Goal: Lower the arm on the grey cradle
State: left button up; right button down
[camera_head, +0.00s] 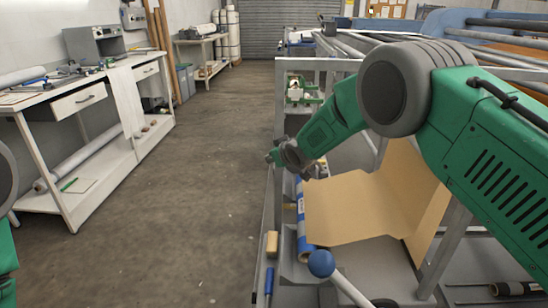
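The grey cradle (279,105) is a metal frame at the centre right, running away from me. A pale metal arm with a blue ball knob (322,264) rises at its near end, tilted up to the left. I cannot tell whether this is the arm of the task. A green bracket (301,91) sits farther back on the frame. My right gripper (311,169) is at the end of my green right arm, above the frame and beyond the blue knob, apart from it in the picture. Only bits of my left arm show at the left edge.
A tan sheet (350,207) and a blue-and-white roll (302,220) lie on the machine under my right arm. A wooden-handled tool (271,244) is on the near left rail. A white workbench (75,94) stands left. The floor (205,180) between is clear.

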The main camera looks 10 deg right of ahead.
jog(key=shift+s+a+f, duration=0.1)
jog(key=shift+s+f, duration=0.1)
jog(key=shift+f, duration=0.25)
jog(key=shift+s+a+f, duration=0.1)
jog(key=shift+s+f, duration=0.1)
jog(key=shift+f, duration=0.2)
jog(key=c, duration=1.8)
grip_release()
jog(key=o, duration=0.3)
jog(key=shift+s+r, duration=0.1)
pick_arm(q)
jog(key=shift+s+a, duration=0.15)
jog(key=shift+s, duration=0.05)
pick_arm(e)
jog(key=shift+o, duration=0.2)
jog(key=shift+d+r, duration=0.1)
jog(key=shift+r, duration=0.05)
pick_arm(q)
jog(key=shift+s, duration=0.1)
pick_arm(e)
jog(key=shift+d+r, duration=0.15)
jog(key=shift+r, duration=0.05)
jog(key=v, duration=1.1)
jog(key=shift+s+r, duration=0.25)
jog(key=shift+r, duration=0.05)
